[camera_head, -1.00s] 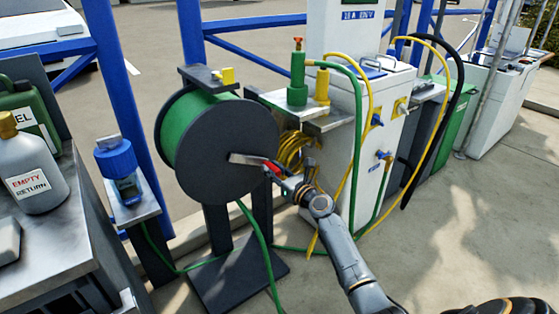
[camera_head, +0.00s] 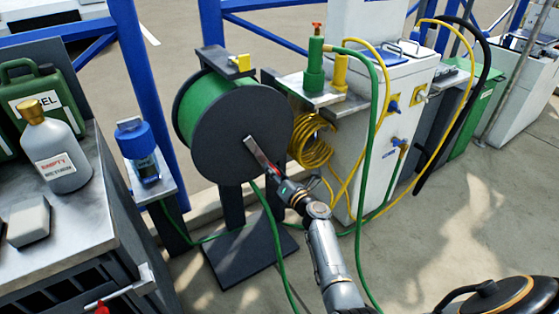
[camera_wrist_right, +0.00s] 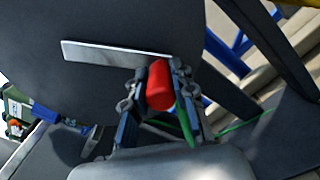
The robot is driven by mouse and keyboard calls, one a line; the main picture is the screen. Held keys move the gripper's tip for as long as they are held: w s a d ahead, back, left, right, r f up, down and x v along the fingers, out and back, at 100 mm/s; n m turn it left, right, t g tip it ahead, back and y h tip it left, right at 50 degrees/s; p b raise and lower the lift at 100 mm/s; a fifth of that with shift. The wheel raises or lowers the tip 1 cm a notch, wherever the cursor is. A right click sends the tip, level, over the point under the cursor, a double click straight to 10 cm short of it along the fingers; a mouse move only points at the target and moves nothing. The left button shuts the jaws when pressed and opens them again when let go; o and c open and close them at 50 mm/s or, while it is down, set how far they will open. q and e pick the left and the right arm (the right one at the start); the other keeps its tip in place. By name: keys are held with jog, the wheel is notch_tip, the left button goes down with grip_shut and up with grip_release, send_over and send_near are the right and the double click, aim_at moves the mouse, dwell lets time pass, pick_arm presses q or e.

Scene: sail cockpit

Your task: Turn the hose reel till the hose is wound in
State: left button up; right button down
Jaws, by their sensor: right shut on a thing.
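The hose reel (camera_head: 215,140) is a dark grey drum with green hose wound on it, on a stand in the middle of the head view. Its metal crank arm (camera_head: 258,151) points down and to the right from the hub. In the right wrist view the crank arm (camera_wrist_right: 105,54) ends at a red handle (camera_wrist_right: 159,85). My right gripper (camera_head: 280,180) is shut on that handle, with a finger on each side of it in the right wrist view (camera_wrist_right: 158,95). Green hose (camera_head: 268,222) hangs from the reel to the ground. My left gripper is out of view.
A bench with a grey bottle (camera_head: 55,150) and a green canister (camera_head: 38,98) stands at the left. A white cabinet (camera_head: 385,120) with a coiled yellow hose (camera_head: 312,142) is right of the reel. A dark round lidded object (camera_head: 490,300) is at the lower right.

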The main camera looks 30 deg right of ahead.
jog(key=shift+a+m+p, duration=0.3)
jog(key=shift+a+m, duration=0.2)
jog(key=shift+m, duration=0.1)
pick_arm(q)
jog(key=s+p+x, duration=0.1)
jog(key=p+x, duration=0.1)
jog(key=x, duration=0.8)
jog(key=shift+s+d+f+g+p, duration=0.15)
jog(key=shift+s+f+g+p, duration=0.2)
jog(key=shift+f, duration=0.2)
pick_arm(e)
jog(key=shift+s+a+f+m, duration=0.1)
jog(key=shift+a+f+m, duration=0.1)
jog(key=shift+a+m, duration=0.5)
jog(key=shift+s+a+f+m, duration=0.1)
jog(key=shift+a+f+m, duration=0.1)
jog(key=shift+a+m, duration=0.45)
jog(key=shift+a+f+m, duration=0.2)
jog(key=shift+a+m, duration=0.4)
jog(key=shift+m, duration=0.15)
jog(key=c, duration=1.1)
grip_release()
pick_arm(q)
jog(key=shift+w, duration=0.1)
